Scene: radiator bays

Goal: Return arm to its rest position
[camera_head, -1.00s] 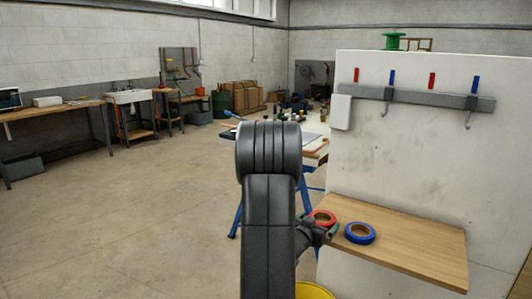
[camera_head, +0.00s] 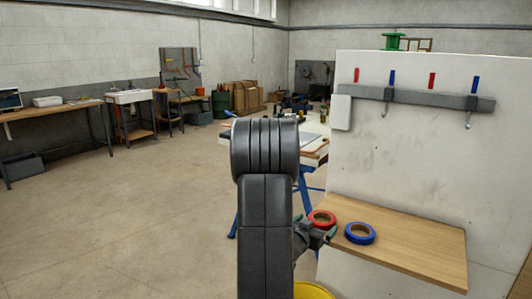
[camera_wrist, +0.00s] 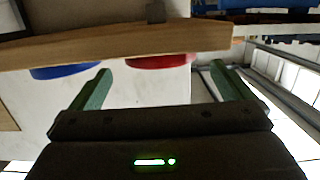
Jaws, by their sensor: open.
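My arm stands in the middle of the head view, with my gripper (camera_head: 328,234) low at its right side. My gripper is open, just off the left end of the wooden shelf (camera_head: 420,245). A red tape roll (camera_head: 322,217) lies on the shelf close behind my gripper, and a blue tape roll (camera_head: 360,233) lies to its right. The wrist view shows my gripper's two green fingers (camera_wrist: 163,85) spread wide with nothing between them. The red roll (camera_wrist: 160,62) and blue roll (camera_wrist: 64,71) show beyond the fingers, against the shelf (camera_wrist: 120,45), apparently upside down.
A white panel (camera_head: 420,150) rises behind the shelf with a grey hook rail (camera_head: 420,98) and red and blue markers above it. A yellow round thing (camera_head: 313,291) stands below my gripper. A blue-legged workbench (camera_head: 310,158) is behind my arm. The floor at left is clear.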

